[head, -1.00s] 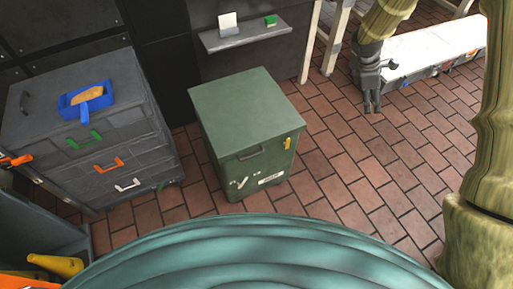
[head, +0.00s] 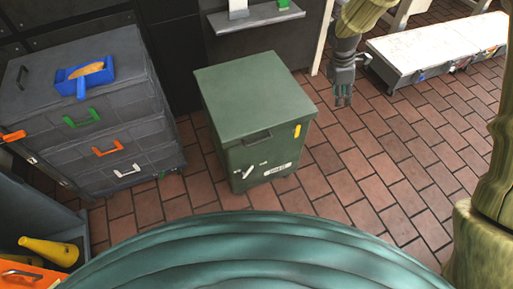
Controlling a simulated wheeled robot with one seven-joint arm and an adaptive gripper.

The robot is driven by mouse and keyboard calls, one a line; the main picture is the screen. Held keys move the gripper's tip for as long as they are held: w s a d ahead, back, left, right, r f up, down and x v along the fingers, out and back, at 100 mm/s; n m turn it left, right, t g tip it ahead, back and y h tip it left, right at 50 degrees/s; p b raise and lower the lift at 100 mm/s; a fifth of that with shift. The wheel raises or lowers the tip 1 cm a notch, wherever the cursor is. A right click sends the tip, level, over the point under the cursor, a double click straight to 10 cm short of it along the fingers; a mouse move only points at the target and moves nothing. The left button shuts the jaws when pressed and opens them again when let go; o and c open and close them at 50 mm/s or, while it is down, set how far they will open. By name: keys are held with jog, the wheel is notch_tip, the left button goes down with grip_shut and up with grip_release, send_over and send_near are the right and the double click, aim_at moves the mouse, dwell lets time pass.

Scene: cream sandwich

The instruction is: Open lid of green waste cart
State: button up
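The green waste cart (head: 262,152) stands upright on the brick floor in the middle of the head view. Its flat green lid (head: 255,90) is shut, and a dark handle (head: 257,139) sits at the lid's front edge. A small yellow tag is on its right front corner and white marks are on its front. My gripper (head: 343,101) hangs to the right of the cart, apart from it, with its fingers pointing down. The fingers are small in view, so their opening is unclear. I see nothing held in them.
A grey drawer cabinet (head: 98,135) with coloured handles stands left of the cart, a blue tray (head: 70,74) on top. A wall shelf (head: 255,17) is behind. A long low white-topped case (head: 440,48) lies at the back right. Brick floor right of the cart is clear.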

jog(key=s+a+f+n+t+y+b, duration=0.1)
jog(key=a+f+b, duration=0.3)
jog(key=a, duration=0.3)
jog(key=s+a+f+n+y+b, duration=0.1)
jog(key=a+f+n+b, duration=0.15)
jog(key=a+b, duration=0.35)
jog(key=n+y+b, duration=0.2)
jog(key=b, duration=0.5)
send_near(256, 143)
jog(key=shift+t, duration=0.4)
jog(key=x, duration=0.4)
jog(key=b+x, duration=0.1)
jog(key=x, duration=0.3)
jog(key=shift+s+a+f, duration=0.15)
jog(key=shift+s, duration=0.05)
jog(key=shift+c, duration=0.4)
grip_shut()
